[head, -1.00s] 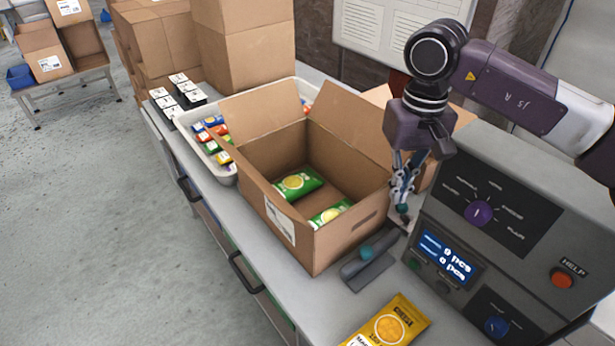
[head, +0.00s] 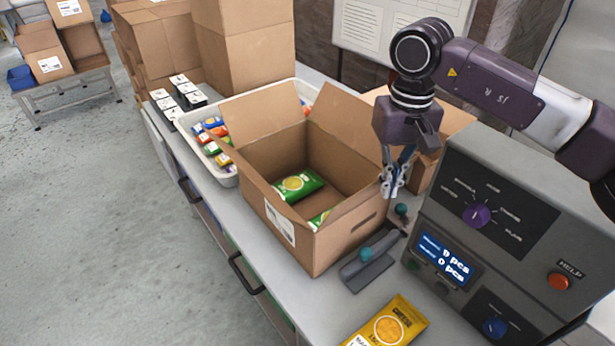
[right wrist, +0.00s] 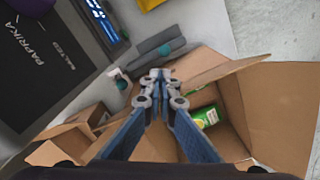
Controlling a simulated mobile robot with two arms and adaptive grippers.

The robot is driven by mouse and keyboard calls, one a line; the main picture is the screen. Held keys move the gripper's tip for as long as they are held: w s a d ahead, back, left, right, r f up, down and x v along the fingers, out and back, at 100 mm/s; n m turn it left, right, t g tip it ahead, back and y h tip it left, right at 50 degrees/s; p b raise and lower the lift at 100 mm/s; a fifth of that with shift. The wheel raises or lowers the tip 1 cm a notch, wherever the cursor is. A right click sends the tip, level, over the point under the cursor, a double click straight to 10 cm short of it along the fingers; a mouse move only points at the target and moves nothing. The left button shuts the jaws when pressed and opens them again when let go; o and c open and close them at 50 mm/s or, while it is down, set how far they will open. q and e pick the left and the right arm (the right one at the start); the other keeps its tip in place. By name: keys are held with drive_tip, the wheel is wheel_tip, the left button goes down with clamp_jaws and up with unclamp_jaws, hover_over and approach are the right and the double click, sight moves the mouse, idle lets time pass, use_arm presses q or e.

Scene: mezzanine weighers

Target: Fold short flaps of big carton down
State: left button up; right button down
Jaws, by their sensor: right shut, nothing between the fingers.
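The big open carton (head: 335,240) stands on the bench in the head view, with green bags (head: 297,184) inside. Its far flaps (head: 345,112) stand up and lean outward. The flap on its right side (head: 357,203) tilts inward over the opening and partly hides one bag. My right gripper (head: 388,194) is shut and empty, beside that right edge; contact cannot be told. In the right wrist view my gripper (right wrist: 158,75) is beside the carton flap (right wrist: 217,72), with a green bag (right wrist: 205,117) beyond. My left gripper is not in view.
A grey machine with a display (head: 480,215) stands close on the right. A white tray (head: 222,178) of packets is behind left. Another carton (head: 455,125) is behind my gripper.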

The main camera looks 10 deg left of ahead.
drive_tip(key=shift+w+a+r+p, duration=0.1)
drive_tip(key=shift+w+a+p, duration=0.2)
drive_tip(key=shift+w+a, duration=0.6)
drive_tip(key=shift+a+r, duration=0.1)
drive_tip(key=w+a+p, duration=0.3)
drive_tip(key=shift+w+a+r, duration=0.25)
drive_tip(key=shift+w+a, duration=0.1)
drive_tip(key=shift+w, duration=0.05)
